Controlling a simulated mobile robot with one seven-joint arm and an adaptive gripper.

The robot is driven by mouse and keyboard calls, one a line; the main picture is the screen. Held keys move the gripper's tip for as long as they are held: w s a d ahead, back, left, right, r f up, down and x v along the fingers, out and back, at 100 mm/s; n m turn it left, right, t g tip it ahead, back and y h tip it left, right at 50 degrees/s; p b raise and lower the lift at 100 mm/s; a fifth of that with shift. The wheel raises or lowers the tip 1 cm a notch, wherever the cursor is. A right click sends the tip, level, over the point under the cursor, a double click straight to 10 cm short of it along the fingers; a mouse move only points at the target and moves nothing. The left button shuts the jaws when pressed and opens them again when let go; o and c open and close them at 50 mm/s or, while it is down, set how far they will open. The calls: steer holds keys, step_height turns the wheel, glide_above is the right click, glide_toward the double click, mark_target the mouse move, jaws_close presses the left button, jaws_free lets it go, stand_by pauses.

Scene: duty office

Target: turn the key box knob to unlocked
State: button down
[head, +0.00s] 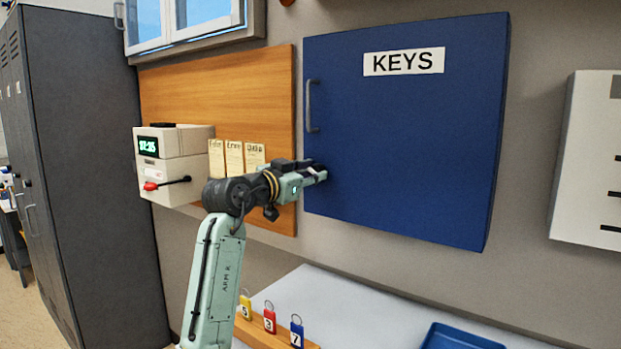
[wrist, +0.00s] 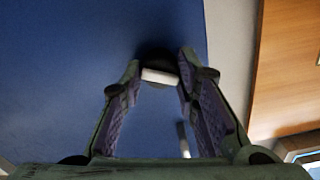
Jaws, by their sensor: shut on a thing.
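The blue key box (head: 420,130) hangs on the wall with a white KEYS label (head: 404,61) and a handle (head: 311,106) at its left edge. My gripper (head: 322,173) is at the lower left of its door. In the wrist view, my gripper (wrist: 160,78) is shut on the knob, with one finger on each side. The knob (wrist: 159,76) has a dark round base and a pale bar lying nearly level across the picture. In the head view my gripper hides the knob. No locked or unlocked marking is readable.
A time clock (head: 172,160) and several cards (head: 235,158) are on the wooden board (head: 215,90) left of the box.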

steer(key=m+b, duration=0.1)
steer(key=m, duration=0.5)
steer(key=shift+b, duration=0.3)
steer(key=m+b, duration=0.1)
steer(key=m, duration=0.5)
steer(key=shift+m, duration=0.3)
steer(key=c, duration=1.2)
jaws_free()
steer(key=v, duration=1.2)
